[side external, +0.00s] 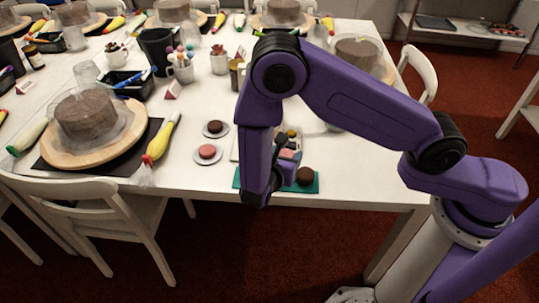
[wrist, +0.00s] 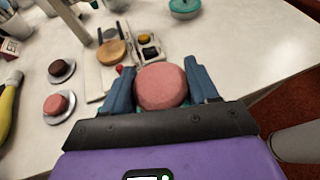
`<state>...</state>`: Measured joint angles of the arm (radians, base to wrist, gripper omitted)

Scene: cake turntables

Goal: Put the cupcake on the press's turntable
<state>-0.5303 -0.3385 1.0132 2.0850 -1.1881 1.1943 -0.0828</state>
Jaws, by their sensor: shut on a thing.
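My gripper (wrist: 160,85) is shut on a pink, rounded cupcake (wrist: 162,87), with one blue finger on each side of it. In the side external view, my gripper (side external: 279,181) is low at the table's front edge, and a dark reddish-brown round piece (side external: 305,176) shows beside it over the green mat (side external: 248,186). I cannot tell whether that is the held cupcake in shade. Ahead and left in the wrist view, a round wooden disc (wrist: 112,52), which looks like the press's turntable, sits under a dark part on a pale board (wrist: 95,85). My arm hides much of this in the side external view.
Two saucers stand left of the board, one with a dark cake (side external: 215,127) and one with a pink cake (side external: 207,151). A small tray (wrist: 149,46) and a teal pot (wrist: 185,8) are farther back. A large cake turntable (side external: 60,155) and a yellow piping bag (side external: 160,140) are at left.

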